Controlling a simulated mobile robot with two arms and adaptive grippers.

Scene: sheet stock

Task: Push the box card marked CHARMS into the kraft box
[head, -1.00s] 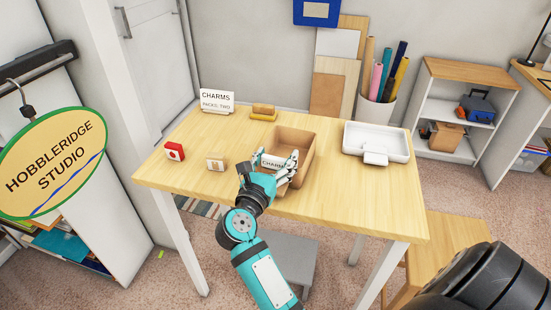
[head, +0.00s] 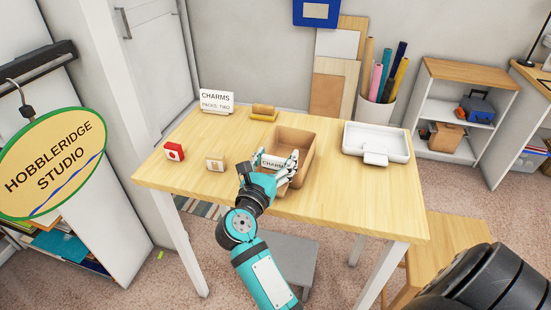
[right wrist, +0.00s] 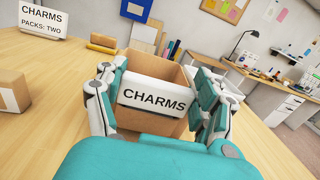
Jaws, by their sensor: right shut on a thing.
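The kraft box (head: 294,139) stands open on the wooden table, and its back and side walls show in the right wrist view (right wrist: 155,67). The white box card marked CHARMS (head: 272,163) is at the box's near side. My right gripper (head: 277,160) is shut on this card, with a finger at each end of it in the right wrist view (right wrist: 153,97). The card faces me with its lettering upright. How deep it sits relative to the near wall I cannot tell. My left gripper is not in view.
A sign reading CHARMS PACKS: TWO (head: 217,101) and a tan block (head: 263,112) stand at the table's back. A red box (head: 175,152) and a small kraft box (head: 215,165) are left of the kraft box. A white tray (head: 352,138) is to its right.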

